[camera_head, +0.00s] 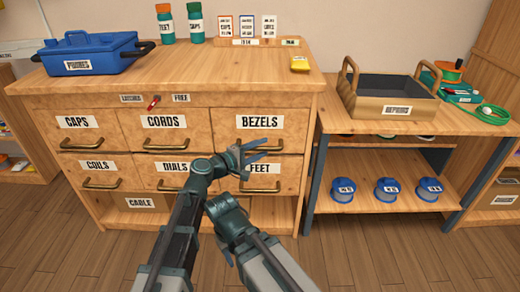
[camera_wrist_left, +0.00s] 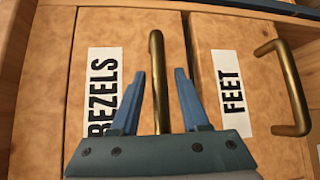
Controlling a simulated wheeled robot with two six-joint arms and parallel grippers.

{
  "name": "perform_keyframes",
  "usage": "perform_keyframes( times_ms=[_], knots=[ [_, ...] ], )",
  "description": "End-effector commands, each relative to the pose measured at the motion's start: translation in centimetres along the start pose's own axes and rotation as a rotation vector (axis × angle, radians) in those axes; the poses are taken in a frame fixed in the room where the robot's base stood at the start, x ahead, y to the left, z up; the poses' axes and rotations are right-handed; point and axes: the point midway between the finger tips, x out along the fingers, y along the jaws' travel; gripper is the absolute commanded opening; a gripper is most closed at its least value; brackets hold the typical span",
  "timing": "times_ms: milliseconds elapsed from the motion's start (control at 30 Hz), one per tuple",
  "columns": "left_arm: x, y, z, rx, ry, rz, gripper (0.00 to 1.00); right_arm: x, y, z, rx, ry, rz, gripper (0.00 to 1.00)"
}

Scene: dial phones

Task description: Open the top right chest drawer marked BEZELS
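The chest's top right drawer (camera_head: 235,137), labelled BEZELS, is closed, its front flush with its neighbours. Its brass bar handle (camera_wrist_left: 156,75) runs between my left gripper's fingers in the left wrist view. My left gripper (camera_head: 264,149) is open at the drawer front, one blue finger on each side of the handle; in the left wrist view (camera_wrist_left: 160,98) I see a gap between each finger and the handle. The BEZELS label (camera_wrist_left: 102,90) is partly behind the left finger. My right gripper does not show.
The FEET drawer (camera_wrist_left: 232,70) lies below. A blue PHONES box (camera_head: 112,58) and bottles (camera_head: 165,24) stand on the chest. A side table (camera_head: 335,118) stands to the right.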

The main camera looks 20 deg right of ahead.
Motion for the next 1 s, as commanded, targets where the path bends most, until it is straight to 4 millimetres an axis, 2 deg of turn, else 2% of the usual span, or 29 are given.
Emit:
perform_keyframes(
  times_ms=[33,200,233,1000],
  knots=[
    [-0.01,0.0,-0.01,0.0,0.0,0.0,0.34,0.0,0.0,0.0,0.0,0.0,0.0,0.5],
    [-0.03,0.0,-0.01,0.0,0.0,0.0,0.03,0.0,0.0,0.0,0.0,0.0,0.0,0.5],
    [-0.03,0.0,-0.01,0.0,0.0,0.0,0.0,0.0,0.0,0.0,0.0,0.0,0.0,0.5],
    [-0.05,-0.03,-0.03,0.001,0.0,-0.001,0.0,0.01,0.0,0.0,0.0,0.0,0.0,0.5]
  ],
)
